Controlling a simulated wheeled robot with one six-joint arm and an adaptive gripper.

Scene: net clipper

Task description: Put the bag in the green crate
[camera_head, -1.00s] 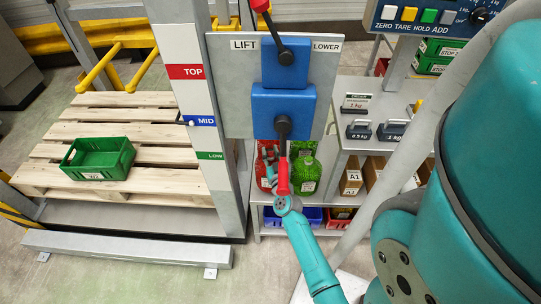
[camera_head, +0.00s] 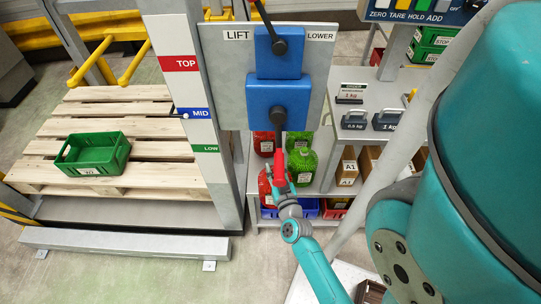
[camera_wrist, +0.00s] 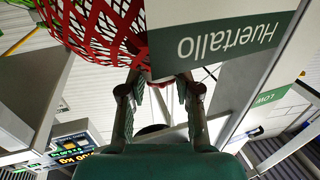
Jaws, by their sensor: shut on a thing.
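The green crate (camera_head: 92,158) stands empty on the wooden pallet at the left in the head view. The held bag (camera_head: 264,186) also shows in the head view, left of the gripper, partly hidden. The crate is out of the wrist view.
A lift post with TOP, MID and LOW marks stands between the pallet (camera_head: 50,175) and the shelf. A lever panel (camera_head: 222,75) hangs in front. Green net bags (camera_head: 302,165), another red bag (camera_head: 263,143) and weights (camera_head: 355,120) are on the shelving. A blue bin (camera_head: 308,208) sits below.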

